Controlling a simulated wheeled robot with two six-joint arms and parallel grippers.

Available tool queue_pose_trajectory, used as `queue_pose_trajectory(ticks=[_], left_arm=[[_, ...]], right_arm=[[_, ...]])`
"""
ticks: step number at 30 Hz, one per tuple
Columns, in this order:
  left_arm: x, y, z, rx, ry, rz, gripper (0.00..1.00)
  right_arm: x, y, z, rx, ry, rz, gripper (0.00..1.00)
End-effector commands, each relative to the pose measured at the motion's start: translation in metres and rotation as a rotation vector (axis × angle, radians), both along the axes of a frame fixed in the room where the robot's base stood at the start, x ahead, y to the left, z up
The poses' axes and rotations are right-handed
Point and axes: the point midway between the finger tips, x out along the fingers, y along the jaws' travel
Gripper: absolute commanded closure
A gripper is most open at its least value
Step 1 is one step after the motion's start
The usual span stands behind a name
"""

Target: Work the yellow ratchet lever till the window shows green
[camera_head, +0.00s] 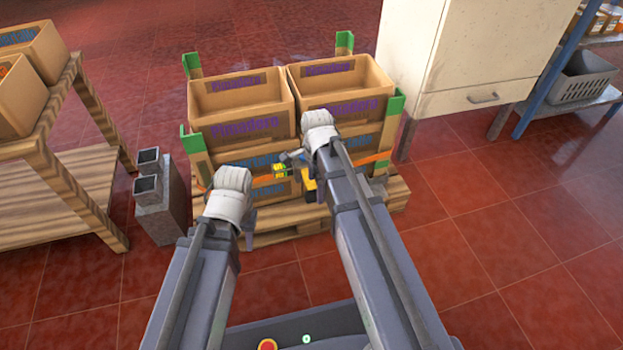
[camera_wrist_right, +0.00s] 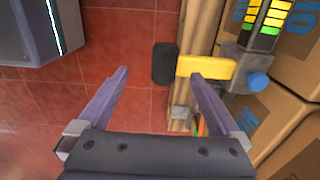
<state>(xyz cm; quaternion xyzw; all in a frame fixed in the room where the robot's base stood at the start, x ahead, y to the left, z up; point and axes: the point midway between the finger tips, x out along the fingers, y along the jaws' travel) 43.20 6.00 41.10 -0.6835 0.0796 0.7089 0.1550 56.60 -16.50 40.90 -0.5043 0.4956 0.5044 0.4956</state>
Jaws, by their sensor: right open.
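The ratchet's yellow lever (camera_wrist_right: 205,67) ends in a black grip (camera_wrist_right: 165,63) in the right wrist view; part of it shows yellow in the head view (camera_head: 310,190). Beside it is a grey ratchet body with a blue knob (camera_wrist_right: 259,82). The window (camera_wrist_right: 264,18) shows yellow bars above and green bars below; its top is cut off. My right gripper (camera_wrist_right: 160,76) is open, with the black grip in front of the gap between its fingertips. No hold on it shows. My left gripper (camera_head: 247,222) is low, left of the ratchet; its fingers are mostly hidden.
An orange strap (camera_head: 350,164) runs round stacked cardboard boxes (camera_head: 240,127) on a wooden pallet (camera_head: 390,194) with green-tipped corner boards. A wooden table (camera_head: 50,190) and grey block (camera_head: 162,205) stand left. A cream cabinet (camera_head: 460,60) stands right. Red floor is open at front right.

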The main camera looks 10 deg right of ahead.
Motion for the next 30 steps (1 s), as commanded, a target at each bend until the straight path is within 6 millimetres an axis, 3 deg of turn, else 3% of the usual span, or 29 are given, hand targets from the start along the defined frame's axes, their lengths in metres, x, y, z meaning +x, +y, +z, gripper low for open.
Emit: queue_pose_trajectory(ticks=[1, 19, 30], left_arm=[[0.0, 0.0, 0.011, 0.0, 0.0, -0.001, 0.63], [0.0, 0.0, 0.068, 0.0, 0.002, -0.013, 0.63], [0.0, 0.0, 0.071, 0.0, 0.003, -0.016, 0.63]], right_arm=[[0.0, 0.0, 0.011, 0.0, 0.0, 0.0, 0.0], [0.0, 0.0, 0.068, 0.0, 0.0, 0.0, 0.0], [0.0, 0.0, 0.071, 0.0, 0.0, 0.0, 0.0]])
